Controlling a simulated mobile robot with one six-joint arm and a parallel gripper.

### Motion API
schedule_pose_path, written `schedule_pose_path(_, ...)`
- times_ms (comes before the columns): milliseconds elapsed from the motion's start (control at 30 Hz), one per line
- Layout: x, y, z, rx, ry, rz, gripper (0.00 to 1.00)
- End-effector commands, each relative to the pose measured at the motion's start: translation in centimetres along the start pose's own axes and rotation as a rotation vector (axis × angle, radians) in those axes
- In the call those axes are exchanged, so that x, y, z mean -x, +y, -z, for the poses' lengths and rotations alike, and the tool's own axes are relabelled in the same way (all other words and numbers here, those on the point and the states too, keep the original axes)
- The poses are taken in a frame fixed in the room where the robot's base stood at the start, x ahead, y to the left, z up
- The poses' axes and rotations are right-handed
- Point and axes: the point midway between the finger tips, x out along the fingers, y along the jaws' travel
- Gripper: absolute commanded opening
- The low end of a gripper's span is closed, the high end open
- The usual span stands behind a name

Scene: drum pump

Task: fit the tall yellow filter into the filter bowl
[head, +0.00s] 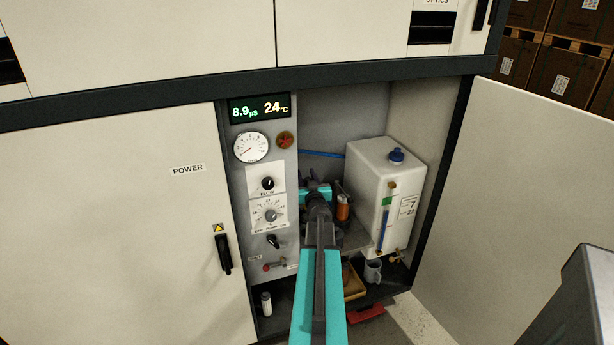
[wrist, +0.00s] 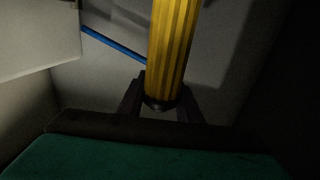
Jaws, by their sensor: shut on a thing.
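The tall yellow filter (wrist: 171,45) is ribbed and stands nearly upright in the wrist view, with a dark lower end. My gripper (wrist: 160,103) is shut on it near that lower end, one dark finger on each side. The filter's top is cut off by the picture's edge. In the head view my gripper (head: 318,192) is inside the open cabinet, mostly hidden by my own arm, and the filter cannot be made out there. I cannot pick out the filter bowl for sure in either view. A small orange cylinder (head: 343,208) stands just right of my gripper.
A white tank (head: 381,190) with a blue cap stands right of my gripper. A control panel (head: 270,185) with gauge and knobs is close on the left. A blue hose (head: 322,154) runs behind. A grey mug (head: 373,271) and a tray (head: 354,284) sit below.

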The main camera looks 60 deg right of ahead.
Motion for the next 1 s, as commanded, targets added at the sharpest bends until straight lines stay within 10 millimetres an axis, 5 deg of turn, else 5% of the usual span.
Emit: schedule_pose_path(1000,0.0,0.1,-5.4,0.001,0.000,-0.002,0.00)
